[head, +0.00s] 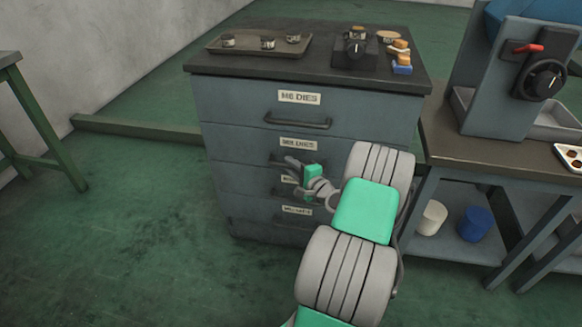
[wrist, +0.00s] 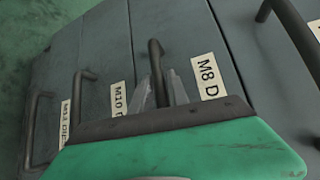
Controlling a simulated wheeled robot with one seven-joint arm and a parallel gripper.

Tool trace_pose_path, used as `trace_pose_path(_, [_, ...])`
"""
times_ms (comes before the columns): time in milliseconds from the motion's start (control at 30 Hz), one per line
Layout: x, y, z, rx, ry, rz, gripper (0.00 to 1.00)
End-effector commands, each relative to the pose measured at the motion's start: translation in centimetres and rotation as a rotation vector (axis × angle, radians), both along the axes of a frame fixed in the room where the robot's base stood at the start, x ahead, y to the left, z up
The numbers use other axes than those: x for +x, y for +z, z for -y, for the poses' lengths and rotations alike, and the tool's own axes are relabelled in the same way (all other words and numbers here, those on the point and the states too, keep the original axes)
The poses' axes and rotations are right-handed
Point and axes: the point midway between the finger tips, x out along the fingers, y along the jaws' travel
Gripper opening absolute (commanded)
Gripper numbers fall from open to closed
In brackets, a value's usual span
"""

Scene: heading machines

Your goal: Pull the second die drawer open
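The grey die cabinet (head: 235,146) has several stacked drawers with dark bar handles and white labels. The second drawer from the top (head: 235,151) looks flush with the cabinet front. Its label starts with "M8 D" (wrist: 209,77) in the wrist view. My gripper (head: 289,163) is at this drawer's handle, which it partly hides in the head view. In the wrist view, the second drawer's handle (wrist: 156,62) stands between my two grey fingertips, one on each side. I cannot tell whether they press on the handle or only surround it.
A tray (head: 240,49) with several metal dies and a dark block (head: 350,55) stand on the cabinet top. A workbench with a grey machine (head: 490,85) is close on the right. A green-legged table (head: 40,115) is at left. Floor left of the cabinet is clear.

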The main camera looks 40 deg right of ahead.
Motion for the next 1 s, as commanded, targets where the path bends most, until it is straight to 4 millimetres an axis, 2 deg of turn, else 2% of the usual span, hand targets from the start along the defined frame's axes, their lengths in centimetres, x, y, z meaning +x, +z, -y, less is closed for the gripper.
trace_pose_path(33, [0.00,0.00,-0.01,0.000,0.000,0.000,0.16])
trace_pose_path(233, [-0.01,-0.01,-0.02,0.000,0.000,0.000,0.00])
trace_pose_path(1000, [-0.03,-0.01,-0.02,0.000,0.001,0.000,0.00])
